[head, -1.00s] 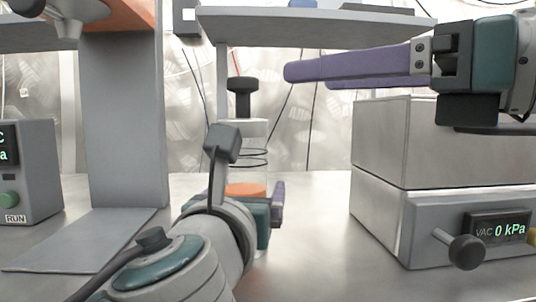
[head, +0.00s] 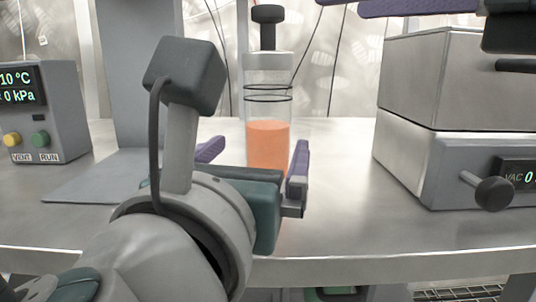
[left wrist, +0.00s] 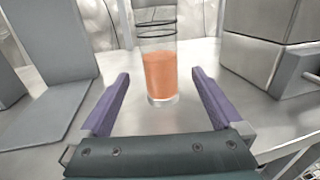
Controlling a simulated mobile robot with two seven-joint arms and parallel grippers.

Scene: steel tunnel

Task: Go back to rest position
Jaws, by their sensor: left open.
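My left gripper (head: 250,165) has purple fingers. It is open and empty, low over the steel table (head: 335,215). A clear cylinder with orange liquid (head: 268,140) stands upright on the table, with a black knob on top and dark rings around it. In the left wrist view the cylinder (left wrist: 160,72) stands beyond the open fingers (left wrist: 158,95), apart from them. My right gripper (head: 415,8) shows only in part at the top right of the head view, its fingers cut off by the frame edge.
A grey box with a display and buttons (head: 45,115) stands at the left. A grey upright stand (head: 140,70) is beside it. A metal vacuum box with a knob (head: 440,150) stands at the right. The table's front edge (head: 400,262) crosses below. The table between cylinder and vacuum box is clear.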

